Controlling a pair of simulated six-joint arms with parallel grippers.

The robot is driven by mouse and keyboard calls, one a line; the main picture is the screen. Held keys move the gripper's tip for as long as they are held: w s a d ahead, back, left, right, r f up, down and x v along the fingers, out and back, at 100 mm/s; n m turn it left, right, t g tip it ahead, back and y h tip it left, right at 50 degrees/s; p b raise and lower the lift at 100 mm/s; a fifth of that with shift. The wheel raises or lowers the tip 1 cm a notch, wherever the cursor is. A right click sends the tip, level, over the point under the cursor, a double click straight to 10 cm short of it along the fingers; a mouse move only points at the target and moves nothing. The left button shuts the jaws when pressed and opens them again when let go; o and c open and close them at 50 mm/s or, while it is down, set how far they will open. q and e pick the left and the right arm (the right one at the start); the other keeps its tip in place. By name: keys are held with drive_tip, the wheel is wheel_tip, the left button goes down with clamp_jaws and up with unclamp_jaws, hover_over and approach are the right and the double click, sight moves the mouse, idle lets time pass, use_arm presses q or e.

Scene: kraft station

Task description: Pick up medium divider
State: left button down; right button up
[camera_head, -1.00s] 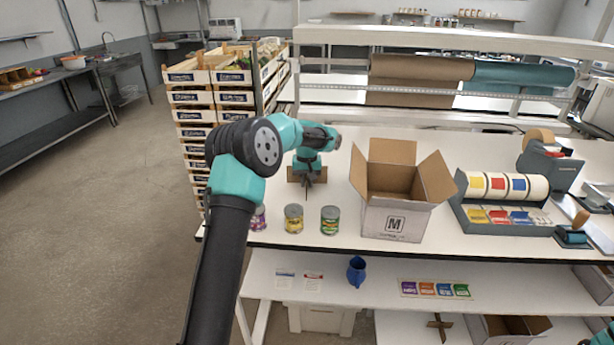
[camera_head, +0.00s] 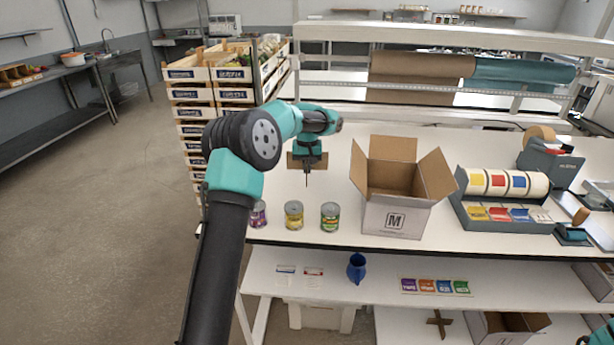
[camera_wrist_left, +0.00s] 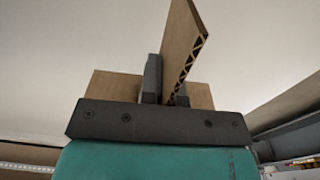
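A brown cardboard cross-shaped divider (camera_head: 295,161) is at my left gripper (camera_head: 307,170), above the white bench top behind the cans. In the left wrist view my gripper fingers (camera_wrist_left: 166,92) are closed on one panel of the divider (camera_wrist_left: 184,45), whose corrugated edge faces the camera. The other panel shows on both sides behind the fingers. Only a bit of my right arm shows at the lower right corner of the head view; its gripper is out of view.
An open carton marked M (camera_head: 398,217) stands right of the divider. Several cans, including a yellow one (camera_head: 293,215), line the front edge. A tape and label rack (camera_head: 505,200) is farther right.

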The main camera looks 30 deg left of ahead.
use_arm(q)
drive_tip(key=shift+r, duration=2.75)
